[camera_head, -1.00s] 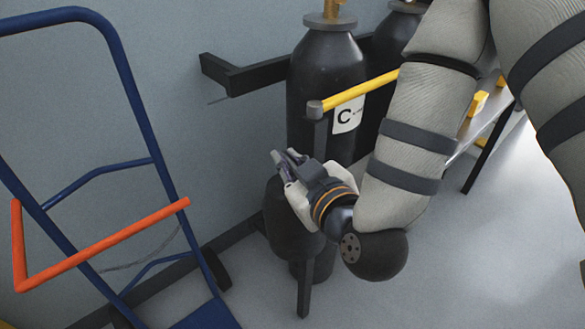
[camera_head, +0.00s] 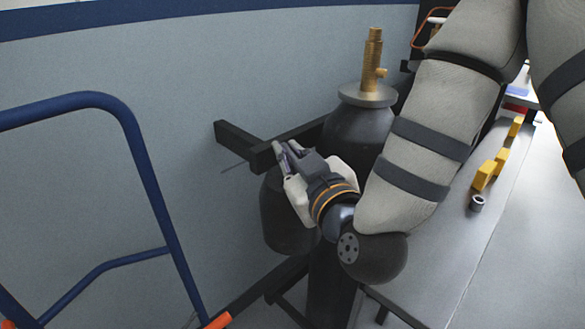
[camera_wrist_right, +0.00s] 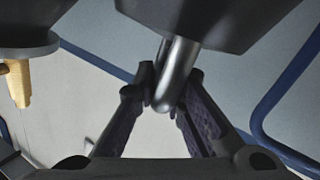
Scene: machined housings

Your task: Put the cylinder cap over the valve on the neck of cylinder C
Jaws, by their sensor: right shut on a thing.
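My right gripper (camera_head: 285,150) is shut on a handle (camera_wrist_right: 176,75) of the dark cylinder cap (camera_head: 285,225). The cap hangs below the fingers; in the right wrist view it is the dark body (camera_wrist_right: 190,15) at the top. A black gas cylinder (camera_head: 350,130) stands to the right of the gripper, with a grey neck collar (camera_head: 367,95) and an upright brass valve (camera_head: 374,60), uncovered. The valve also shows in the right wrist view (camera_wrist_right: 18,83), apart from the cap. The cap is left of and lower than the valve. No letter shows on this cylinder now. My left gripper is not in view.
A black wall bracket (camera_head: 238,146) lies just behind the gripper. A blue hand-truck frame (camera_head: 150,185) stands at the left. A grey bench (camera_head: 440,265) with yellow blocks (camera_head: 484,175) and a small dark ring (camera_head: 477,203) is at the right. Open wall lies above the gripper.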

